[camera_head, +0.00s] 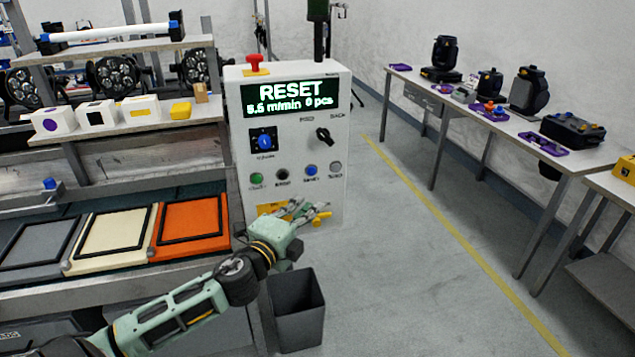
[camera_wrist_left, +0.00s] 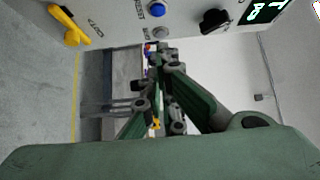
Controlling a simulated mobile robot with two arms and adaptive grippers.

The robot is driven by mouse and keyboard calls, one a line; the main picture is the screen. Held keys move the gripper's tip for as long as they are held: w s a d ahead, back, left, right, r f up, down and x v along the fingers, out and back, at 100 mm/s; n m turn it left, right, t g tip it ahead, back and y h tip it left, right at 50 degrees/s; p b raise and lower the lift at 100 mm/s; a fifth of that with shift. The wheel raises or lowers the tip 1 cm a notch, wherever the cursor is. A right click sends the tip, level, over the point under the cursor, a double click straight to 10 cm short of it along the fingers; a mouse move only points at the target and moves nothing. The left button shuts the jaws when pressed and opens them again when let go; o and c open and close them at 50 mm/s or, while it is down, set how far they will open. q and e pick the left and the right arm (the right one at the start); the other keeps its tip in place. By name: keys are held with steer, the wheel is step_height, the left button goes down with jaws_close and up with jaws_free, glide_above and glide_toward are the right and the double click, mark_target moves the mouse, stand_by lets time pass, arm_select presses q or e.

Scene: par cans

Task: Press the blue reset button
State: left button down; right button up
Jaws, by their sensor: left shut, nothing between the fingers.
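The blue button (camera_head: 311,170) sits in the lower row of a white control box (camera_head: 300,192), between a black button and a grey one. It also shows in the left wrist view (camera_wrist_left: 157,9) at the top edge, beside a grey button (camera_wrist_left: 160,33). The display (camera_head: 290,97) reads "RESET" with "0 pcs" in the line below. My left gripper (camera_head: 309,211) is shut and empty, in front of the box's lower part, below the blue button in the picture. In the wrist view its fingertips (camera_wrist_left: 160,52) appear apart from the blue button.
The box also carries a green button (camera_head: 256,178), a dial with a blue knob (camera_head: 265,141), a black selector (camera_head: 323,135) and a red mushroom button (camera_head: 254,62). A yellow handle (camera_head: 321,217) is at its lower right. A dark bin (camera_head: 298,318) stands below my arm.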

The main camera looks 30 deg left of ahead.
mark_target(312, 171)
arm_select(q)
steer(key=w+a, duration=0.1)
steer(key=w, duration=0.2)
steer(key=w+a+p, duration=0.1)
steer(key=w, duration=0.3)
steer(key=w+a+p, duration=0.1)
steer(key=w, duration=0.2)
steer(key=shift+w+a, duration=0.3)
steer(key=shift+a, duration=0.05)
